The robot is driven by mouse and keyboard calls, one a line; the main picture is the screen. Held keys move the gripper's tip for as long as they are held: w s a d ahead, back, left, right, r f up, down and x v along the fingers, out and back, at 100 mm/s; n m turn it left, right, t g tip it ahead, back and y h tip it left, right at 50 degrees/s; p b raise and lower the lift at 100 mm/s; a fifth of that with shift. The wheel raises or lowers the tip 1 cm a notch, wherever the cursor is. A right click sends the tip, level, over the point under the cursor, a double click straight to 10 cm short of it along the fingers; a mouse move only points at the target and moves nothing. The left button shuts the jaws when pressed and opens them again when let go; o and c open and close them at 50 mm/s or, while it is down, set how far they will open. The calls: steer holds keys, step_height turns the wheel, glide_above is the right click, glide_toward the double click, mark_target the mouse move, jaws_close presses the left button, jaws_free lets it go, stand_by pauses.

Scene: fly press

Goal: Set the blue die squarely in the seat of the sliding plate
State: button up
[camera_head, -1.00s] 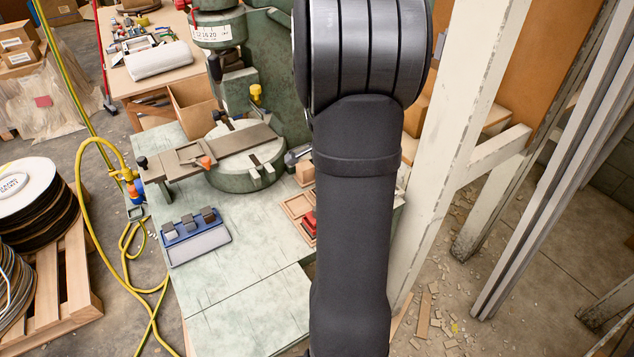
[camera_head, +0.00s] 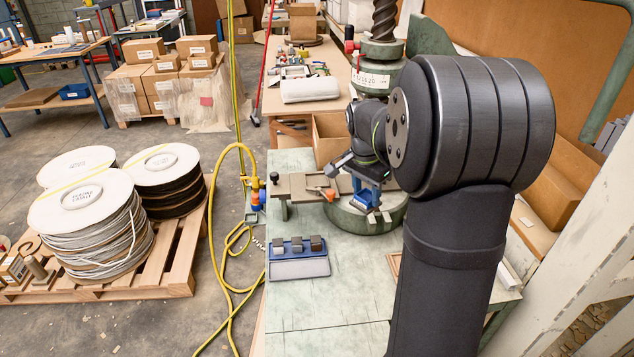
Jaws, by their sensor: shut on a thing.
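My gripper (camera_head: 372,213) hangs from my wrist over the round press table, to the right of the plate's seat. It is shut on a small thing. Blue (camera_head: 366,197) shows at the gripper, which I take for the blue die; its edges are too small to make out from the gripper's own parts. The sliding plate (camera_head: 296,187) is a brownish-grey bar lying across the round green press table (camera_head: 352,221). Its seat (camera_head: 318,181) is on the left part, beside an orange knob. My gripper hides part of the plate's right side.
A blue holder (camera_head: 298,268) with three grey blocks stands on the bench in front of the plate. A wooden tray (camera_head: 393,265) is partly hidden behind my arm. An open cardboard box (camera_head: 330,140) stands behind the plate.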

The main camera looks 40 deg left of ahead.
steer(key=a+r, duration=0.4)
steer(key=a, duration=0.9)
steer(key=w+a+f+m+h, duration=0.1)
steer(key=w+a+m, duration=0.6)
steer(key=w+a, duration=0.15)
steer(key=shift+g, duration=0.3)
steer(key=f, duration=1)
steer(key=shift+s+a, duration=0.25)
steer(key=shift+s, duration=0.05)
steer(key=shift+f, duration=0.15)
steer(key=o, duration=1.3)
steer(key=shift+f, duration=0.1)
steer(key=shift+c, duration=0.2)
step_height(320, 180, up, 12)
steer(key=s+a, duration=0.1)
steer(key=shift+s+a, duration=0.15)
